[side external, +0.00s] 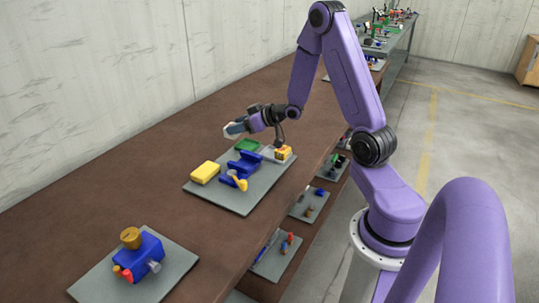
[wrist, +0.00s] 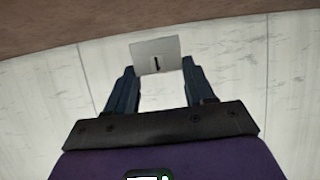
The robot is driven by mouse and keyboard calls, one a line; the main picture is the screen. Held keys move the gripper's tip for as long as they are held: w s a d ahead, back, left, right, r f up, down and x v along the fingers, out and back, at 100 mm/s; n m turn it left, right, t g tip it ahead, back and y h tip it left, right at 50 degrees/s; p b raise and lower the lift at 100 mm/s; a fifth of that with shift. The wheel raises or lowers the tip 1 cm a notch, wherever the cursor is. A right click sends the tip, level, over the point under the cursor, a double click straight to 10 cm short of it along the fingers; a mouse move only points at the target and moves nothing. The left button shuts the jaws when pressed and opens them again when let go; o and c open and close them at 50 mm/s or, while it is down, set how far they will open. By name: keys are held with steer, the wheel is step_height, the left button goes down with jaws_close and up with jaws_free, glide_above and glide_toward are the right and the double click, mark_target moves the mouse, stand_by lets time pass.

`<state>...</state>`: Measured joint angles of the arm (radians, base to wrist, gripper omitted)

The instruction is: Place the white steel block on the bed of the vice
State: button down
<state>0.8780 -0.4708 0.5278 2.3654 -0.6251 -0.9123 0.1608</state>
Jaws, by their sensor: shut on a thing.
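My gripper (side external: 236,128) is shut on the white steel block (side external: 232,130), held at its fingertips above the table and pointing left towards the wall. In the wrist view the block (wrist: 157,52) shows as a pale grey face with a dark mark, between the two fingers of my gripper (wrist: 158,72). The blue vice (side external: 245,163) with a yellow handle (side external: 236,181) stands on a grey mat, lower and to the right of the block. The block is apart from the vice. The bed of the vice is too small to make out clearly.
On the grey mat (side external: 232,204) are a yellow block (side external: 205,172) left of the vice, a green block (side external: 247,145) behind it and a yellow-orange item (side external: 283,153) to its right. A blue device with a brass top (side external: 131,238) stands on a nearer mat. Brown table between is clear.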

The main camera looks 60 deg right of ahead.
steer(key=s+d, duration=0.7)
steer(key=d, duration=0.3)
steer(key=shift+s+d+f+n+y, duration=0.15)
steer(key=shift+d+f+n+y, duration=0.15)
steer(key=shift+f, duration=0.1)
steer(key=w+a, duration=0.4)
steer(key=a, duration=0.4)
steer(key=w+a, duration=0.4)
steer(key=a, duration=0.3)
steer(key=s+a+m+h, duration=0.1)
steer(key=s+a, duration=0.1)
steer(key=a, duration=0.5)
steer(key=s+a+m+h, duration=0.1)
steer(key=s+a, duration=0.2)
steer(key=a, duration=0.4)
steer(key=shift+f, duration=0.45)
steer(key=shift+w, duration=0.1)
